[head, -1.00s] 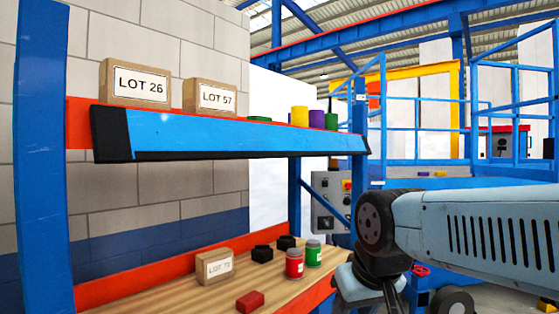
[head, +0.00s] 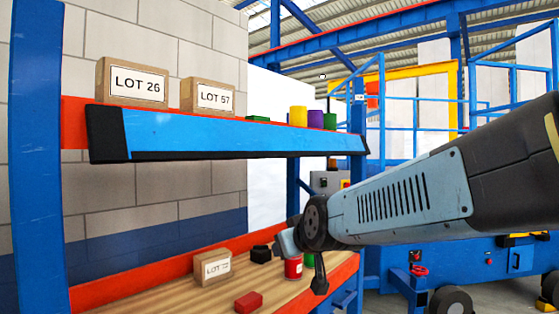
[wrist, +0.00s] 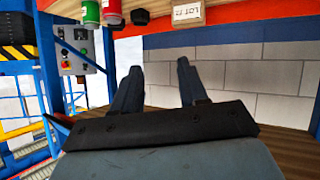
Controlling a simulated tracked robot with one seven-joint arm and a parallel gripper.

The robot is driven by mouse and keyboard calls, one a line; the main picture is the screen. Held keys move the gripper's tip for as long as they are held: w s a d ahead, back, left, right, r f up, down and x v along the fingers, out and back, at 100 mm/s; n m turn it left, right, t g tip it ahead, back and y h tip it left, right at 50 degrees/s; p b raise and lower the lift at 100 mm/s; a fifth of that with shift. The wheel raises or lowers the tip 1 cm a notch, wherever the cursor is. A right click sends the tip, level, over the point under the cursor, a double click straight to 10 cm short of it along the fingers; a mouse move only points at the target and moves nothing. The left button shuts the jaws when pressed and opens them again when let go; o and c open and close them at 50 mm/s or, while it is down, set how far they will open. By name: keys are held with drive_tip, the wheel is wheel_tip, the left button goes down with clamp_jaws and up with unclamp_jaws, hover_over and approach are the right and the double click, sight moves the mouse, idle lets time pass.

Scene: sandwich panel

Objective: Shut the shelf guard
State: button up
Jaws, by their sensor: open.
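The shelf guard appears to be the long blue panel (head: 240,134) along the front of the upper shelf, with a black left end and a black lower edge. Its exact tilt is hard to judge. My gripper (wrist: 159,66) shows in the wrist view with two dark fingers spread apart and nothing between them. In the head view my wrist is below the guard's right part, in front of the lower shelf, apart from the guard. The fingertips are not clear in the head view. I cannot make out the guard in the wrist view.
The upper shelf holds box LOT 26 (head: 132,81), box LOT 57 (head: 208,96), a yellow can (head: 299,116) and a purple can (head: 315,119). The lower shelf holds a small box (head: 212,267), a red block (head: 249,301) and a red jar (head: 293,269). A blue post (head: 38,160) stands left.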

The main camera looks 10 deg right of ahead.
sight(293, 146)
drive_tip(key=w+a+r+t+h, duration=0.2)
drive_tip(key=w+r+t+h, duration=0.3)
drive_tip(key=w+r+t, duration=0.55)
drive_tip(key=w+d+r+m+h, duration=0.3)
drive_tip(key=w+d+r+h, duration=0.3)
drive_tip(key=w+r+h, duration=0.2)
drive_tip(key=shift+w+d+g+h, duration=0.2)
drive_tip(key=shift+d+g+h, duration=0.25)
drive_tip(key=shift+h, duration=0.75)
drive_tip(key=shift+c, duration=0.2)
clamp_jaws()
